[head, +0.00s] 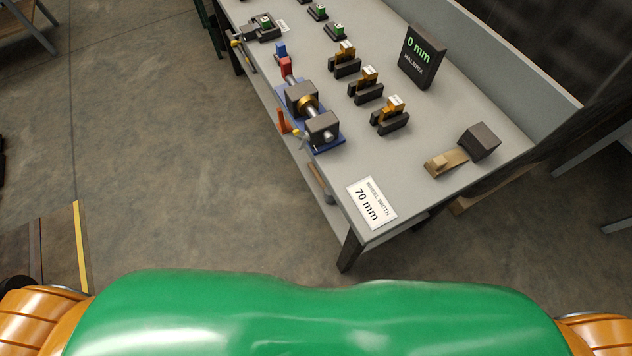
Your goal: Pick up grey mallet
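A small mallet-like tool with a wooden handle and a grey head (328,196) is at the front long side of the workbench, near its near corner. I cannot tell whether it hangs there or rests on something lower. On the bench top at the right is a dark grey block (480,141) with a light wooden piece (446,162) beside it; I cannot tell whether they are joined. Neither of my grippers is in view.
The grey workbench (440,205) carries a blue-based fixture (322,128), several black-and-brass blocks (390,116), a "0 mm" display (422,57) and a "70 mm" card (371,203). A raised panel runs along its far side. The floor (170,150) to the left is open.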

